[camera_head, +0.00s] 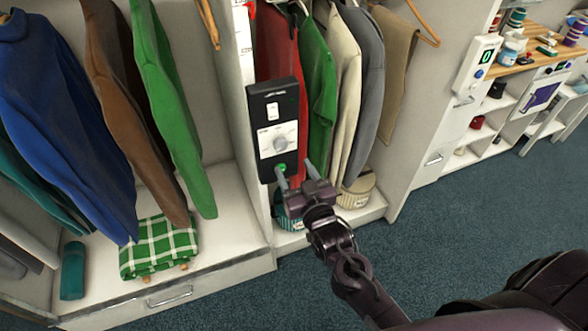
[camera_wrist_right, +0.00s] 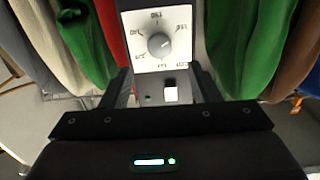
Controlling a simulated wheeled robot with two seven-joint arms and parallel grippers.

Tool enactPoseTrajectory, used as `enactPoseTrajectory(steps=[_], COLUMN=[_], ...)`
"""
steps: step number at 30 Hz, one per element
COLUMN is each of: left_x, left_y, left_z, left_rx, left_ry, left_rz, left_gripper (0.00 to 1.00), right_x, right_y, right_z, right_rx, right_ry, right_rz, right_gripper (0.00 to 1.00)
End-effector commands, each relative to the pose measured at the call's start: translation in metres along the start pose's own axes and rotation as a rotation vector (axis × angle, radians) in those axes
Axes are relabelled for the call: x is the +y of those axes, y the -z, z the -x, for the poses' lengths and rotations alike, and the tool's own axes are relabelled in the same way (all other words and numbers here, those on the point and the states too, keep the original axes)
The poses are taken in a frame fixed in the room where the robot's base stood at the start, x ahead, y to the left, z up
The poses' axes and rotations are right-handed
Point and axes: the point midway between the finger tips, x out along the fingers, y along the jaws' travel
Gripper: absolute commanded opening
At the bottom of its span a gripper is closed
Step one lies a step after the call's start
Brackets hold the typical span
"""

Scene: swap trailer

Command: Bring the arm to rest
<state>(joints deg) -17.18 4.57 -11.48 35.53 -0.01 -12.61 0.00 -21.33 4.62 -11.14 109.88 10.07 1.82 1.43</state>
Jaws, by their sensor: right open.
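My right gripper (camera_head: 296,173) is open and empty, in front of the lower end of a black control panel (camera_head: 259,98). The panel is on a white upright between hanging clothes and carries a white switch (camera_head: 272,112), a round dial (camera_head: 279,141) and a green light (camera_head: 281,168). In the right wrist view, the dial (camera_wrist_right: 160,43) and a white switch (camera_wrist_right: 170,92) show between the two spread fingers of the gripper (camera_wrist_right: 162,86). I cannot tell whether the fingertips touch the panel. My left gripper is not in view.
Coats and shirts hang on both sides, with a blue one (camera_head: 45,110) at left. A green checked cloth (camera_head: 160,246) lies on the white base. A round striped box (camera_head: 356,192) sits beside the gripper. Shelves stand at right. The teal floor (camera_head: 450,230) is clear.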

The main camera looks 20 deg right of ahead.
Motion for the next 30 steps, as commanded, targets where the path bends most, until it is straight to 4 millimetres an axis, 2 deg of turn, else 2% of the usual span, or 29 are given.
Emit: enactPoseTrajectory(steps=[10, 11, 14, 17, 19, 21, 23, 24, 26, 27, 29, 30], left_x=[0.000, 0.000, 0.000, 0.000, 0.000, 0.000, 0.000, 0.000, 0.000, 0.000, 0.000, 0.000], left_y=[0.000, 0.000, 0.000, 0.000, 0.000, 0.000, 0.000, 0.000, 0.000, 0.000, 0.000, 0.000], left_z=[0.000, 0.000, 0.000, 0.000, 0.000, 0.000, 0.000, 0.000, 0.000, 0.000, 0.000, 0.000], left_rx=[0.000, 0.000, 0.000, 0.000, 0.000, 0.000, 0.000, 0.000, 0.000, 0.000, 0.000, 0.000], left_ry=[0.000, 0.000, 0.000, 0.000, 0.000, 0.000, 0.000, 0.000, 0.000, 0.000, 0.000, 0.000], left_rz=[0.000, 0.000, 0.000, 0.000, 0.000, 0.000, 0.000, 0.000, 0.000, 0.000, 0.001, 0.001], left_gripper=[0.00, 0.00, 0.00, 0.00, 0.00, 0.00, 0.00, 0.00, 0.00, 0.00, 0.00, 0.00], right_x=[0.000, 0.000, -0.001, -0.002, -0.002, -0.001, 0.001, 0.003, 0.006, 0.008, 0.012, 0.015], right_y=[-0.003, -0.007, -0.037, -0.095, -0.147, -0.198, -0.240, -0.267, -0.305, -0.330, -0.365, -0.386], right_z=[0.000, 0.000, 0.002, 0.011, 0.023, 0.042, 0.061, 0.076, 0.101, 0.120, 0.151, 0.173], right_rx=[-0.006, -0.013, -0.075, -0.193, -0.301, -0.413, -0.506, -0.570, -0.666, -0.729, -0.826, -0.890], right_ry=[0.001, 0.001, 0.007, 0.020, 0.029, 0.040, 0.049, 0.054, 0.063, 0.069, 0.076, 0.081], right_rz=[0.001, 0.002, 0.012, 0.031, 0.047, 0.063, 0.075, 0.083, 0.095, 0.102, 0.112, 0.119], right_gripper=[0.56, 0.56, 0.56, 0.56, 0.56, 0.56, 0.56, 0.56, 0.56, 0.56, 0.56, 0.56])
